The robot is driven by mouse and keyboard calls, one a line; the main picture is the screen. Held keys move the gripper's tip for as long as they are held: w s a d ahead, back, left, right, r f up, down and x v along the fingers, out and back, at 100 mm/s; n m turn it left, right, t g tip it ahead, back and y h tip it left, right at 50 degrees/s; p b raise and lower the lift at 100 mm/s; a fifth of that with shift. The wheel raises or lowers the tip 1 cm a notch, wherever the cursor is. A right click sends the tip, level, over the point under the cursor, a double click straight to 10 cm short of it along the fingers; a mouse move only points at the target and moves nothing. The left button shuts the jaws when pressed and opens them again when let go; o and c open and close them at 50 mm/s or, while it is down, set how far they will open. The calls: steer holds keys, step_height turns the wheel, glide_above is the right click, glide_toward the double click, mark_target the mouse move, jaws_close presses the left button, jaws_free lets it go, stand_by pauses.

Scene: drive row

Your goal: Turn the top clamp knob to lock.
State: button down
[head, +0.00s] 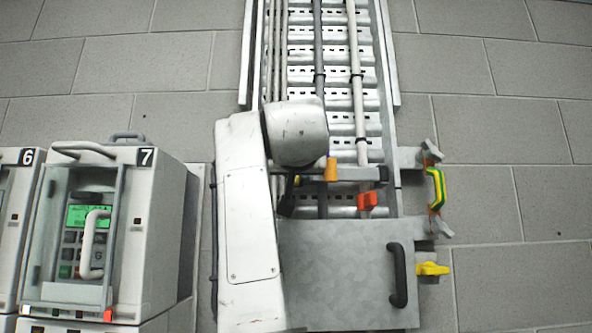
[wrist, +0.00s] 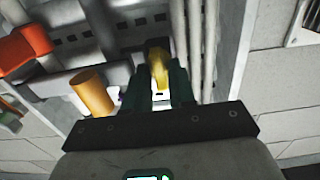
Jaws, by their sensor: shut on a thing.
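In the wrist view my gripper (wrist: 158,82) has its two dark fingers shut on a yellow knob (wrist: 158,68), which shows between the fingertips. In the head view my arm hides most of this spot. Only a dark part of my gripper (head: 287,203) and a small yellowish bit show beside the arm. An orange cylindrical piece (head: 331,170) sits on the clamp bar (head: 355,173), right of my gripper. It also shows in the wrist view (wrist: 92,92), left of the fingers. The knob's exact turn angle is hidden.
A red block (head: 367,200) sits on the right cable, below the bar. A grey panel (head: 345,270) with a black handle (head: 398,275) lies below. A green-yellow handle (head: 437,188) and a yellow knob (head: 432,268) stick out at right. Cabinet 7 (head: 150,220) stands at left.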

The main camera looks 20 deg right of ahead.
steer(key=shift+m, duration=0.3)
steer(key=shift+d+f+m, duration=0.15)
steer(key=shift+m, duration=4.15)
steer(key=shift+d+f+m, duration=0.1)
steer(key=shift+f+m, duration=0.05)
steer(key=shift+m, duration=4.15)
steer(key=c, duration=1.1)
jaws_free()
steer(key=shift+s, duration=0.1)
steer(key=shift+c, duration=0.2)
steer(key=b+v, duration=0.4)
steer(key=v, duration=0.6)
steer(key=shift+s, duration=0.4)
